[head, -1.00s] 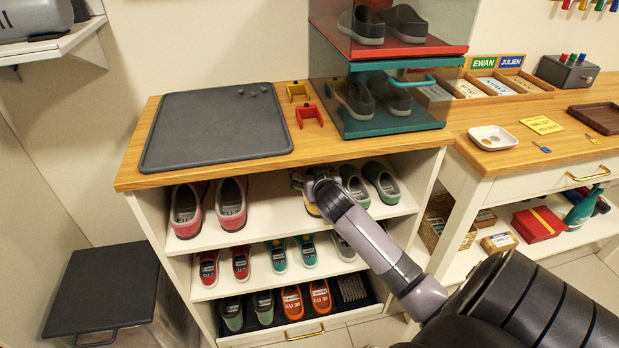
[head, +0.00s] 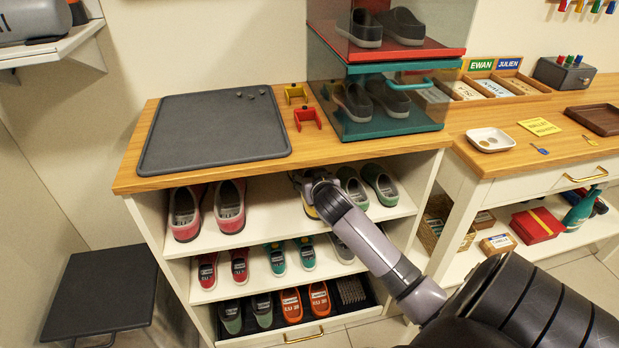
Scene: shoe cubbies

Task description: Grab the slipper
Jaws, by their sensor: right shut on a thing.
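My right gripper (head: 306,182) reaches into the middle of the top shelf of the shoe cubby. It is shut on a yellow slipper (head: 309,209), of which only a small part shows below the gripper; my wrist and arm hide the rest. A pair of pink slippers (head: 230,206) stands on the same shelf to the left. A pair of green and grey slippers (head: 379,184) stands to the right, close to my arm. My left gripper is not in view.
The middle shelf holds red (head: 239,265) and teal (head: 306,252) shoes. The open bottom drawer holds green and orange (head: 319,299) shoes and a brush. The wooden top (head: 205,175) lies close above my gripper and carries a grey mat (head: 213,130) and stacked shoe boxes (head: 392,104).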

